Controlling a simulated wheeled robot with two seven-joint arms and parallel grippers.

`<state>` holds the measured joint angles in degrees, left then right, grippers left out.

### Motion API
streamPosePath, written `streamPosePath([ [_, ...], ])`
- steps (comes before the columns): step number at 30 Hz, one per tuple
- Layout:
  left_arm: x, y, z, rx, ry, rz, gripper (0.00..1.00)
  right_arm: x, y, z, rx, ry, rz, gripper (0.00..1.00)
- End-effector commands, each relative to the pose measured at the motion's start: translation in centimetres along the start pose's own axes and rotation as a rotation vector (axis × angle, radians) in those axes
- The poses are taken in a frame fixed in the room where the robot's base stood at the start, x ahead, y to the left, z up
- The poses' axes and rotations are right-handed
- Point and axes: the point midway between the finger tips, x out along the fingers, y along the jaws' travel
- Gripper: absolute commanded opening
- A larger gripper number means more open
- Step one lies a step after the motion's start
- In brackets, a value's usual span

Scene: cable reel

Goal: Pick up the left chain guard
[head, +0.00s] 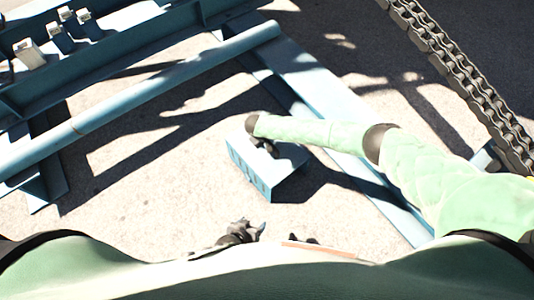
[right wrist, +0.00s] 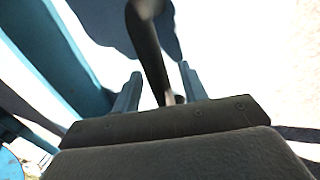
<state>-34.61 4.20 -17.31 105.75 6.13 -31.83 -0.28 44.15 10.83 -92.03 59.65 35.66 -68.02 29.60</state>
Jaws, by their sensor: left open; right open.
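A blue box-shaped piece (head: 252,167), which looks like the chain guard, stands on the ground near the middle of the head view. My right gripper (head: 265,146) is at its top, partly hidden by my forearm. In the right wrist view my right gripper (right wrist: 160,88) is open, and a dark curved bar (right wrist: 146,45), seemingly a handle, runs between its fingers; contact cannot be told. My left gripper (head: 250,231) is low in the head view, close to my body, open and apart from the blue piece.
A blue frame with a long round tube (head: 170,90) fills the upper left. A flat blue beam (head: 310,85) runs diagonally behind my right arm. A heavy chain (head: 465,85) hangs at the upper right. Bare concrete lies left of the blue piece.

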Motion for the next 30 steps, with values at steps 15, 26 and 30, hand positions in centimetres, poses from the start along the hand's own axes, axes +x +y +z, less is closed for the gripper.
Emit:
streamPosePath([
  [15,-0.03,0.01,0.07,0.0,-0.002,0.0,0.69,-0.06,-0.04,-0.01,0.0,0.0,0.0,0.0],
  [26,0.05,-0.08,-0.11,0.0,0.0,-0.001,0.69,-0.07,-0.06,-0.01,0.0,0.0,-0.001,0.0],
  [30,0.06,-0.09,-0.11,0.0,0.0,-0.001,0.69,-0.08,-0.06,-0.01,0.0,0.0,-0.001,0.0],
])
